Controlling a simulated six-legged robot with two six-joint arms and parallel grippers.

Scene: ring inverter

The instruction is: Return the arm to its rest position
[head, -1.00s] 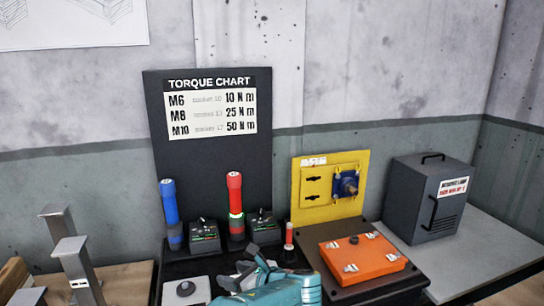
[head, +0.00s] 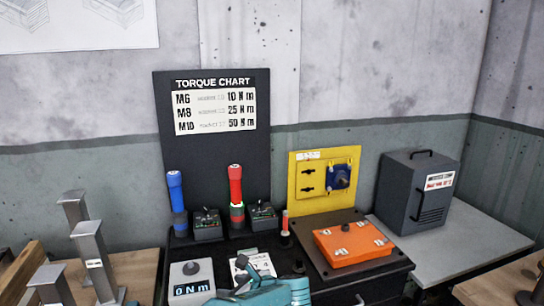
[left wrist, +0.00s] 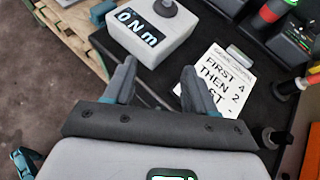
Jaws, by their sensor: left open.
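My left gripper (head: 240,277) is at the bottom middle of the head view, teal with dark fingers. In the left wrist view its two fingers (left wrist: 157,85) are spread apart with nothing between them. Beyond the fingers is a white box (left wrist: 150,30) with a black knob and a dark display reading 0 N m. This box (head: 190,287) also shows left of the gripper in the head view. A white card (left wrist: 222,82) with printed lines lies on the black bench top, just right of the fingers. My right gripper is in neither view.
A blue tool (head: 177,195) and a red tool (head: 235,190) stand upright before the torque chart board (head: 213,105). An orange box (head: 350,243) sits right, below a yellow panel (head: 305,165). A grey cabinet (head: 410,185) stands far right. Grey metal posts (head: 90,250) stand left.

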